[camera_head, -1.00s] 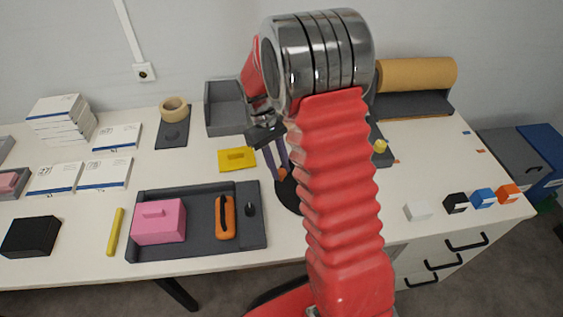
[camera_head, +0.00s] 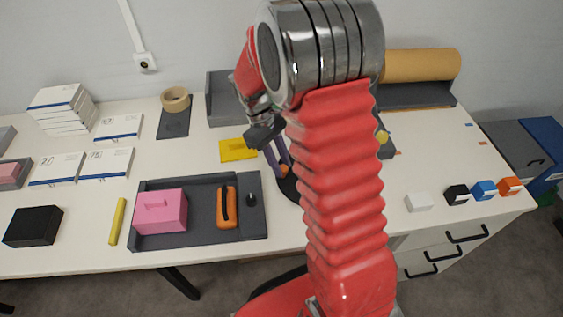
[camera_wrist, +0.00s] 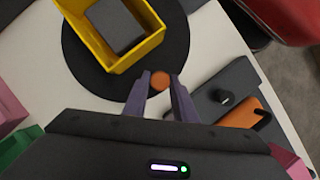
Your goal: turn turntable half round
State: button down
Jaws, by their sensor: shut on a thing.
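The turntable is a dark round disc (camera_wrist: 84,68) on the white table, mostly hidden behind my arm in the head view, where its left edge (camera_head: 289,190) shows. A yellow open bin (camera_wrist: 152,47) with a dark grey block (camera_wrist: 117,26) in it stands on the disc in the wrist view. An orange round peg (camera_wrist: 160,81) is at the disc's rim. My gripper (camera_wrist: 161,84) has its purple fingers shut on this peg, one on each side. In the head view my gripper (camera_head: 282,170) points down at the disc's left edge.
A dark tray (camera_head: 207,240) with a pink box (camera_head: 160,212) and an orange-handled tool (camera_head: 226,208) lies close left of the disc. A yellow plate (camera_head: 236,151) and a grey bin (camera_head: 221,108) are behind. Small coloured blocks (camera_head: 484,190) stand at right.

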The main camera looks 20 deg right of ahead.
jog(key=shift+s+d, duration=0.1)
jog(key=c, duration=1.5)
grip_release()
jog(key=v, duration=1.3)
jog(key=shift+r, duration=0.3)
